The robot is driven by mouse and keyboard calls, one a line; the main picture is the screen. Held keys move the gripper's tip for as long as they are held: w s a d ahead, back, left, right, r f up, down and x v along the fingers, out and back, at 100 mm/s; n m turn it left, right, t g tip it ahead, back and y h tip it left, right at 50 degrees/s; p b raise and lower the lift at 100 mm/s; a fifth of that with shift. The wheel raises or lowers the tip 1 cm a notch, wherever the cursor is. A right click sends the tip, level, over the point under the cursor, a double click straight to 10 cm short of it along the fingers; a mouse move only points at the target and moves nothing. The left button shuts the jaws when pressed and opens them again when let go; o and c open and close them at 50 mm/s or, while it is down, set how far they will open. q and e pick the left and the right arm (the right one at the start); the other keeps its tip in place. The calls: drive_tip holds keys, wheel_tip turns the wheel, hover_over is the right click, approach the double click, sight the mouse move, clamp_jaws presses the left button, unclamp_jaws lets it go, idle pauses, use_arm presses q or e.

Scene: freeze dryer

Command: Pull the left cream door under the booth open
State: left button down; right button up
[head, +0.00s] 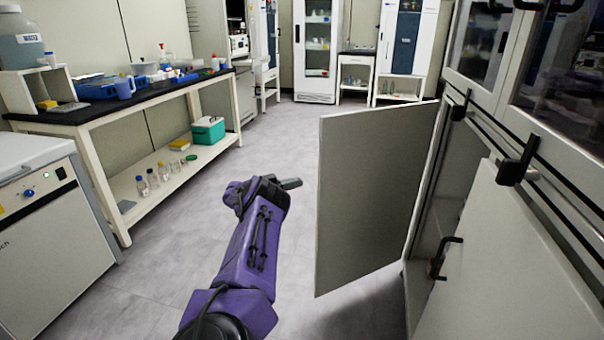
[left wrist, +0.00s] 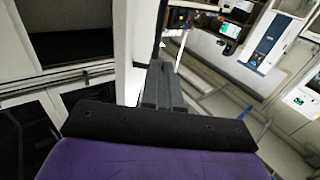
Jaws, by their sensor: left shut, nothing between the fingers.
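The left cream door (head: 368,195) under the booth stands swung wide open into the aisle in the head view. Its broad grey-cream face is toward me, and the cabinet opening (head: 436,215) shows to its right. My purple left arm reaches forward, with the left gripper (head: 291,184) just left of the door's free edge. The gripper is shut and empty; a contact with the door cannot be made out. In the left wrist view its closed dark fingers (left wrist: 163,85) point away from the camera. My right gripper is out of view.
The right cream door (head: 515,260) looks closed, with a black handle (head: 443,258). The glass-fronted booth (head: 560,75) is above. A black-topped bench (head: 125,100) and a cream machine (head: 50,240) line the left. The grey floor (head: 255,140) between is clear.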

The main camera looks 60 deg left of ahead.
use_arm(q)
wheel_tip(320, 180, down, 7)
drive_tip(key=w+d+n+y, duration=0.2)
drive_tip(key=n+y, duration=0.3)
drive_tip(key=y, duration=0.1)
drive_tip(key=n+g+y+b, duration=0.3)
drive_tip(key=n+g+y, duration=1.1)
drive_tip(key=g, duration=0.4)
approach(333, 180)
drive_tip(key=a+b, duration=0.3)
drive_tip(key=a, duration=0.2)
drive_tip(key=shift+a+f+b, duration=0.15)
drive_tip(key=shift+a+b, duration=0.15)
drive_tip(key=shift+a, duration=0.1)
drive_tip(key=shift+w+a, duration=0.1)
drive_tip(key=shift+a, duration=0.45)
drive_tip(key=shift+r, duration=0.25)
